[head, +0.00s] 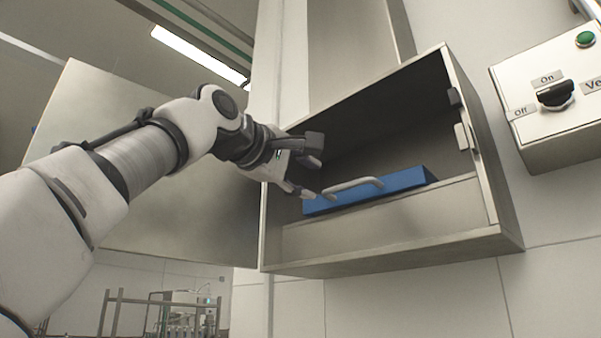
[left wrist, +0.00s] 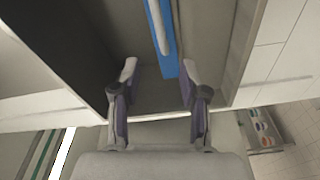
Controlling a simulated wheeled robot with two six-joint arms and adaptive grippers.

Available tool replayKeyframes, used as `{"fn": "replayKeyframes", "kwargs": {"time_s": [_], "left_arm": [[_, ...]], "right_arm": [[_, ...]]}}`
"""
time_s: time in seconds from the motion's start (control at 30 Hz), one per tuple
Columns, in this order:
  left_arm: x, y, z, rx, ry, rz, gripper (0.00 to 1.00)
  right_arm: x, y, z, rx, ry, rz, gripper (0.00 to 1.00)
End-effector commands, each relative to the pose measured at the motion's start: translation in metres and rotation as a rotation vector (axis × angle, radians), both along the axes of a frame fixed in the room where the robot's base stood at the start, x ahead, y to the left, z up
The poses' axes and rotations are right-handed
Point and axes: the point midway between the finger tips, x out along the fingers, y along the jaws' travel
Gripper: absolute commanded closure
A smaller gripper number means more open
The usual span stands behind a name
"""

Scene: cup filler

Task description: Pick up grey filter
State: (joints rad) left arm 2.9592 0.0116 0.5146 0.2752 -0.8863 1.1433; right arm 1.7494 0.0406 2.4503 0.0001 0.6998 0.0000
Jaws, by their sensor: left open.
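No plainly grey filter shows; a blue block (head: 408,179) with a light grey bar handle (head: 353,186) lies inside the open metal cabinet (head: 390,222). The block also shows at the top of the left wrist view (left wrist: 168,62), with its handle (left wrist: 157,25) running along it. My left gripper (head: 312,178) is at the cabinet's left side, near the left end of the block. In the left wrist view its fingers (left wrist: 158,72) are spread apart, with the near end of the block just beyond and partly between the tips. Nothing is held. My right gripper is not in view.
The cabinet door (head: 165,165) stands open at left, behind my left arm. A control box (head: 555,100) with a black knob and green button is on the wall at right. The cabinet's front lip and side walls bound the space around the block.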

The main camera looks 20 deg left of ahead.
Motion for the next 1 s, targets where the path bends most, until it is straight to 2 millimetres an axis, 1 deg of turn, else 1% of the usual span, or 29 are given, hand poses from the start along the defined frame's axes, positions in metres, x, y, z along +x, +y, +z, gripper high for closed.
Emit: {"fn": "replayKeyframes", "kwargs": {"time_s": [0.17, 0.3, 0.43, 0.5, 0.6, 0.83, 0.87, 0.9, 0.97, 1.0], "left_arm": [[0.024, -0.004, 0.005, 0.000, 0.007, 0.001, 0.56], [0.049, -0.010, 0.008, 0.001, 0.007, 0.002, 0.56], [0.064, -0.014, 0.008, 0.001, 0.004, 0.000, 0.56], [0.069, -0.014, 0.006, 0.001, 0.004, 0.000, 0.56], [0.073, -0.015, 0.003, 0.000, 0.002, 0.001, 0.56], [0.074, -0.015, 0.000, 0.000, 0.001, 0.002, 0.56], [0.074, -0.015, 0.000, 0.000, 0.001, 0.002, 0.60], [0.074, -0.015, 0.000, 0.000, 0.001, 0.002, 0.74], [0.074, -0.015, 0.000, 0.000, 0.000, 0.002, 0.95], [0.074, -0.015, 0.000, 0.000, 0.000, 0.002, 1.00]], "right_arm": [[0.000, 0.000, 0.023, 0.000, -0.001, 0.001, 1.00], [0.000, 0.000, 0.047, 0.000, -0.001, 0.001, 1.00], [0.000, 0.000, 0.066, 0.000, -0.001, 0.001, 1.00], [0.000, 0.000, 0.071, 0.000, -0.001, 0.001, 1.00], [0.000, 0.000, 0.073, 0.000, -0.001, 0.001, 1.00], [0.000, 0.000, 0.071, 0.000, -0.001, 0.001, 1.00], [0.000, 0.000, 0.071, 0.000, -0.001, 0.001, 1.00], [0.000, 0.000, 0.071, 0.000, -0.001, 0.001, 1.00], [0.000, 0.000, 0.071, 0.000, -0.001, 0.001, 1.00], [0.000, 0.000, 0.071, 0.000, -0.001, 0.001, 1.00]]}}
